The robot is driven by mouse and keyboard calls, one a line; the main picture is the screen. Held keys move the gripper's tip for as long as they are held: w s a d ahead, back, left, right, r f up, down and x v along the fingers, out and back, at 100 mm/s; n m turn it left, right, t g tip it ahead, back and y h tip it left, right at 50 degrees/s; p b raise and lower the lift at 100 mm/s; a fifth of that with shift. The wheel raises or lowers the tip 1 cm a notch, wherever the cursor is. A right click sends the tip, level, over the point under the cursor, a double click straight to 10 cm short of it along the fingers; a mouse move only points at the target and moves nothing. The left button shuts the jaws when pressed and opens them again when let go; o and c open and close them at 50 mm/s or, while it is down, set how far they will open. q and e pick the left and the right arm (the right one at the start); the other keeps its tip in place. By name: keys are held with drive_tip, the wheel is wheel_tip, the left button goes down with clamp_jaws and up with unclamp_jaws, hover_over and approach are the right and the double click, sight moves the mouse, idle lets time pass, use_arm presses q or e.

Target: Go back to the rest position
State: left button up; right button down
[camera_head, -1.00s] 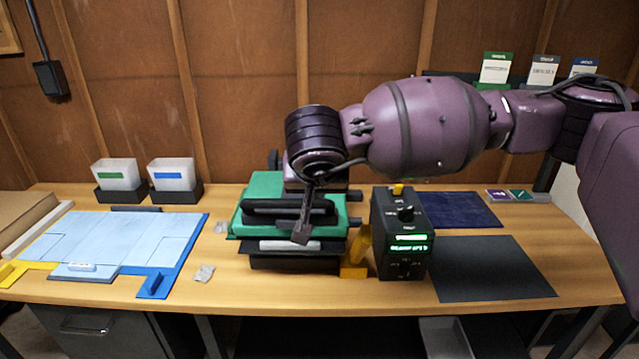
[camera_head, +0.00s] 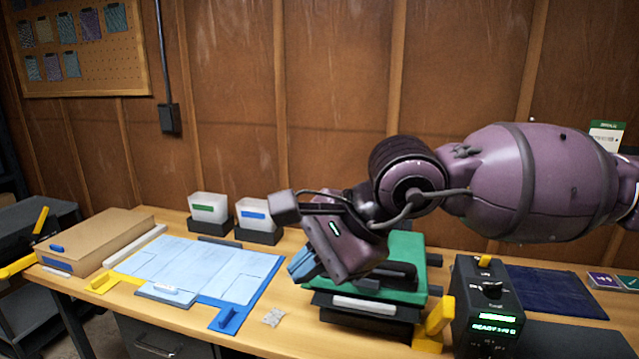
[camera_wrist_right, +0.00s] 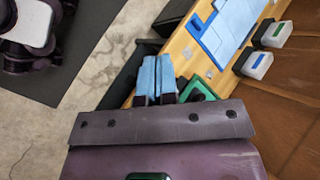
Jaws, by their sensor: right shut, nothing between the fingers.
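My right arm reaches in from the right in the head view. Its right gripper (camera_head: 301,265) has blue fingers that point down and left. It hangs in front of the left side of the green and black press-like device (camera_head: 408,265) and hides part of it. In the right wrist view the blue fingers (camera_wrist_right: 156,78) are together with nothing between them, above the bench edge. The green device (camera_wrist_right: 198,91) shows just beyond them. Whether the gripper touches the device cannot be told. My left gripper is in neither view.
A blue board with pale sheets (camera_head: 232,318) lies left on the wooden bench (camera_head: 290,340). Two bins (camera_head: 208,206) stand behind it. A cardboard box (camera_head: 100,240) is at far left. A black control box (camera_head: 486,310) with a green display stands right of the device.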

drive_tip(key=s+a+r+m+g+y, duration=0.25)
drive_tip(key=a+r+m+y, duration=0.45)
drive_tip(key=m+y, duration=0.55)
drive_tip(key=w+d+f+m+t, duration=0.2)
drive_tip(key=w+d+m+t, duration=0.25)
drive_tip(key=m+t, duration=0.4)
drive_tip(key=w+d+f+m+t, duration=0.2)
drive_tip(key=w+d+m+t, duration=0.3)
drive_tip(key=m, duration=0.7)
drive_tip(key=w+d+f+m+t+h, duration=0.1)
drive_tip(key=d+f+m+t+h, duration=0.1)
drive_tip(key=d+f+m+h, duration=0.45)
drive_tip(key=d+f+m+t+h, duration=0.1)
drive_tip(key=d+f+m+h, duration=0.2)
drive_tip(key=f+m, duration=0.5)
drive_tip(key=w+d+f+m+t+h, duration=0.1)
drive_tip(key=d+f+m+t+h, duration=0.1)
drive_tip(key=d+f+m+h, duration=0.55)
drive_tip(key=s+d+f+m+g+h, duration=0.1)
drive_tip(key=s+d+f+m+g, duration=0.2)
drive_tip(key=s+f, duration=0.9)
drive_tip(key=s+d+f+m+g+h, duration=0.2)
drive_tip(key=s+d+f, duration=0.4)
drive_tip(key=s+f, duration=0.7)
drive_tip(key=shift+s+f+m+g, duration=0.2)
drive_tip(key=shift+f+m+g, duration=0.4)
drive_tip(key=shift+f+g, duration=0.1)
